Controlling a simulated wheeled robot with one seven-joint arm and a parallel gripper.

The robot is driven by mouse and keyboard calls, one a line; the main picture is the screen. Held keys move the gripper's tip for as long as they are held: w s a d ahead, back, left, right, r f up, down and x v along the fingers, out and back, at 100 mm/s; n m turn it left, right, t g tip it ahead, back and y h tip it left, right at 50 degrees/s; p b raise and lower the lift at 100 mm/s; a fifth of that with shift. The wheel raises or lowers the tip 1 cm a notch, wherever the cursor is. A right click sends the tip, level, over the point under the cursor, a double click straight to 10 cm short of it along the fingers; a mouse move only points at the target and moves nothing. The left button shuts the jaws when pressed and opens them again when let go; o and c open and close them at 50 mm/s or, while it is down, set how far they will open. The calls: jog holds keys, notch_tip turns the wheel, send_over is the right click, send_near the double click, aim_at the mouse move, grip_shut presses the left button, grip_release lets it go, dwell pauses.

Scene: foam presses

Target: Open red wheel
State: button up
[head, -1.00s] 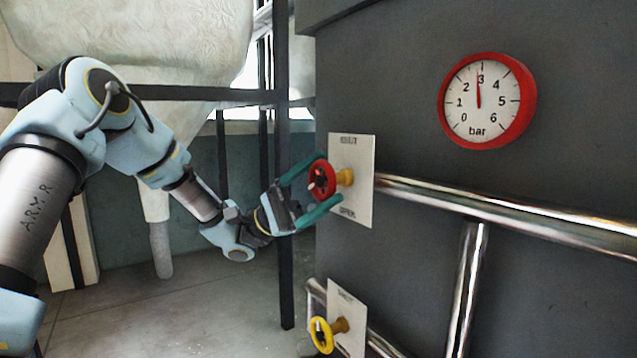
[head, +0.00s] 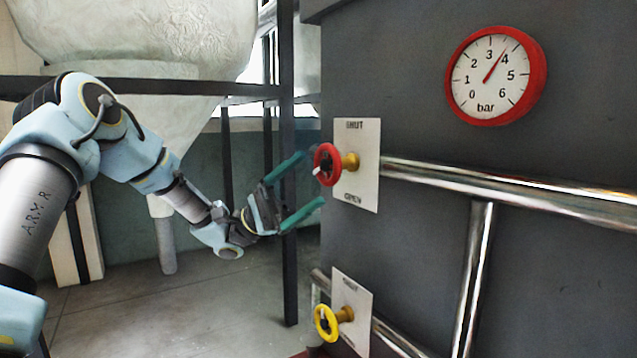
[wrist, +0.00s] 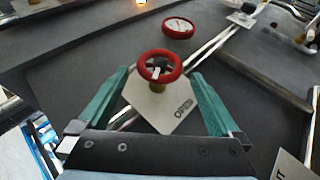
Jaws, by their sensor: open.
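The red wheel (head: 327,165) sits on a brass stem in front of a white plate (head: 365,190) on the dark press wall. The plate reads SHUT at the top; its lower word is blurred in the head view. My gripper (head: 313,178) is open and empty, its two green fingers just left of the wheel and apart from it. In the wrist view the red wheel (wrist: 160,66) lies ahead, between and beyond the fingertips.
A yellow wheel (head: 326,323) on another white plate is lower on the wall. Shiny pipes (head: 520,188) run right from behind the red wheel's plate and downward. A dark upright post (head: 288,240) stands behind my gripper.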

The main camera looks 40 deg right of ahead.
jog(key=b+v, duration=0.1)
jog(key=v, duration=0.4)
jog(key=shift+w, duration=0.1)
dwell(0.3)
jog(key=s+a+f+n+t+y, duration=0.2)
jog(key=a+f+n+t, duration=0.2)
jog(key=a+f+t, duration=0.4)
jog(key=s+a+f+n+t+y, duration=0.3)
jog(key=a+f+t, duration=0.25)
jog(key=f, duration=0.45)
jog(key=w+a+f+t+y, duration=0.2)
jog(key=a+t, duration=0.3)
jog(key=a, duration=0.6)
jog(key=w+a+f+n+t+y, duration=0.1)
jog(key=a+t, duration=0.5)
jog(key=a, duration=0.6)
jog(key=w+f+y, duration=0.1)
jog(key=w+y, duration=0.1)
jog(key=w, duration=0.1)
jog(key=shift+a+y, duration=0.25)
jog(key=shift+y, duration=0.05)
jog(key=shift+c, duration=0.2)
